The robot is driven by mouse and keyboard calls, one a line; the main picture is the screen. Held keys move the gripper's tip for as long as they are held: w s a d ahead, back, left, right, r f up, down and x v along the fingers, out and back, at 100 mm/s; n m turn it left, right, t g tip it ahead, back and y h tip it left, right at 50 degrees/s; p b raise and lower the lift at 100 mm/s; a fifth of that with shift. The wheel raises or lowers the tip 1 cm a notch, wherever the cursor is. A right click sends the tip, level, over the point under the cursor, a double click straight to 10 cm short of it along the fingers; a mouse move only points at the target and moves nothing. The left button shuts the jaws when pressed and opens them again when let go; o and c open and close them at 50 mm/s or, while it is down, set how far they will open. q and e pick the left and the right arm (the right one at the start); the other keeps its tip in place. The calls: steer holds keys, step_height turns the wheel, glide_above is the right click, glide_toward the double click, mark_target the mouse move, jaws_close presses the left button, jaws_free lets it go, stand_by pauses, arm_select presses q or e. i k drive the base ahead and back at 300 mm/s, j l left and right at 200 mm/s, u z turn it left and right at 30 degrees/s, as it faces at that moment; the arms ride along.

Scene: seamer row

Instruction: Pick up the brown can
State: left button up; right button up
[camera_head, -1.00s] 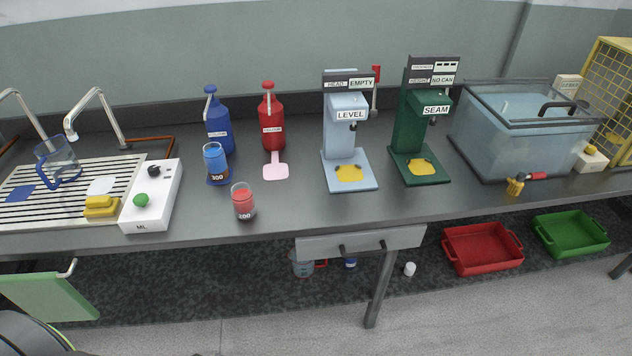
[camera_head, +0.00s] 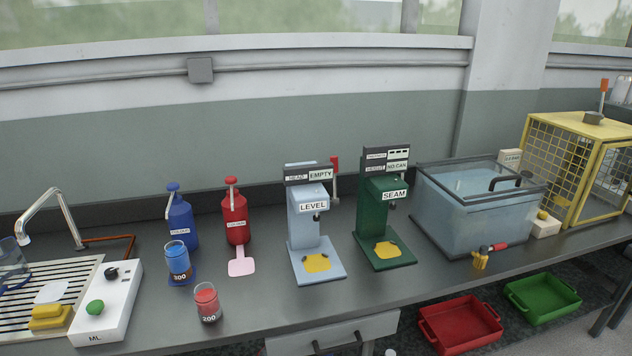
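I see no brown can in the head view. A clear cup of blue liquid (camera_head: 178,262) marked 300 stands on a blue pad in front of the blue pump bottle (camera_head: 181,221). A clear cup of red liquid (camera_head: 207,303) marked 200 stands on the bench nearer the front edge. The light blue LEVEL machine (camera_head: 308,227) and the green SEAM machine (camera_head: 383,212) stand at the middle, each with a bare yellow plate. The SEAM display reads NO CAN. Neither of my grippers shows in this view.
A red pump bottle (camera_head: 236,218) stands left of the machines. A clear-walled tank (camera_head: 474,216) and a yellow mesh cage (camera_head: 569,165) fill the right. A white ML scale (camera_head: 107,305) is at the left. Red (camera_head: 460,325) and green (camera_head: 542,298) trays lie below the bench.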

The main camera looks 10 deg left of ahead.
mark_target(176, 258)
steer(key=u, duration=1.3)
steer(key=i+l+u, duration=0.1)
steer(key=l, duration=0.2)
steer(key=i+l+u, duration=0.1)
steer(key=l, duration=0.25)
steer(key=i, duration=0.1)
